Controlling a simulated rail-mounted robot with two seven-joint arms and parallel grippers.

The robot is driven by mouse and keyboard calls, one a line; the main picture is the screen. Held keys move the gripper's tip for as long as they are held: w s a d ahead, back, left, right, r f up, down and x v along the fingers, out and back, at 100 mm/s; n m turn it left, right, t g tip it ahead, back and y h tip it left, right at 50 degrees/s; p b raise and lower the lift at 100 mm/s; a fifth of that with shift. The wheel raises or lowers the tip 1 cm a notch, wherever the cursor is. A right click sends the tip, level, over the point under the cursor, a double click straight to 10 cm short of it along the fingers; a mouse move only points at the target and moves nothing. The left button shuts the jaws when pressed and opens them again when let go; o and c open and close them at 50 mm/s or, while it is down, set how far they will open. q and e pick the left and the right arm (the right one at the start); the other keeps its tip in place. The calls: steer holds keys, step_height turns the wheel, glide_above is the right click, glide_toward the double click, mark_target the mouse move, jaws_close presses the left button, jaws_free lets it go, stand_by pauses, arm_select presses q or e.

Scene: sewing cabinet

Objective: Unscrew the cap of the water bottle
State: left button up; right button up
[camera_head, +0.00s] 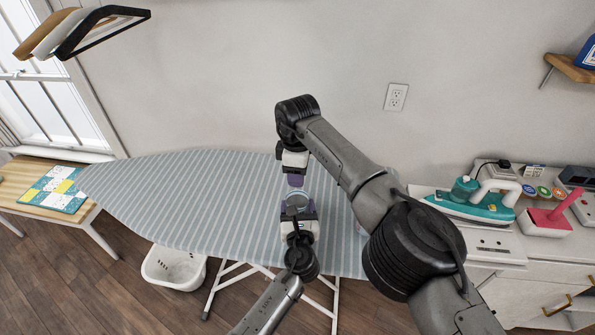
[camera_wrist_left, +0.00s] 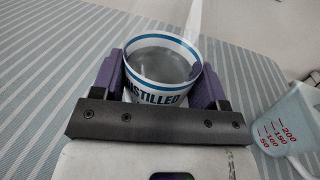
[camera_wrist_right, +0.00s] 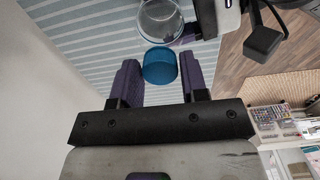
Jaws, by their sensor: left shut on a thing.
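The water bottle (camera_wrist_left: 160,96) has a white label with a blue stripe and the letters "STILLED". It stands upright over the ironing board, and no cap shows on its clear round top. My left gripper (camera_head: 299,216) is shut on it, with purple fingers on both sides, also in the left wrist view (camera_wrist_left: 163,80). In the head view my right gripper (camera_head: 295,180) is just beyond the bottle; the cap is not discernible there.
The striped ironing board (camera_head: 180,190) is clear on its left. A measuring cup (camera_wrist_left: 290,125) is close by in the left wrist view. A teal iron (camera_head: 470,203) and a pink tool (camera_head: 548,217) are on the right cabinet. A white basket (camera_head: 174,270) is below.

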steer(key=c, duration=0.6)
steer(key=n, duration=0.5)
steer(key=shift+n, duration=0.4)
steer(key=shift+c, duration=0.2)
steer(key=n, duration=0.3)
steer(key=shift+r+n, duration=0.1)
steer(key=shift+n, duration=0.3)
steer(key=n, duration=1.1)
steer(key=shift+n, duration=0.4)
steer(key=n, duration=0.7)
steer(key=shift+n, duration=0.4)
steer(key=n, duration=1.1)
steer(key=shift+n, duration=0.4)
steer(key=n, duration=0.5)
steer(key=shift+n, duration=0.4)
steer(key=n, duration=0.7)
steer(key=shift+r, duration=0.1)
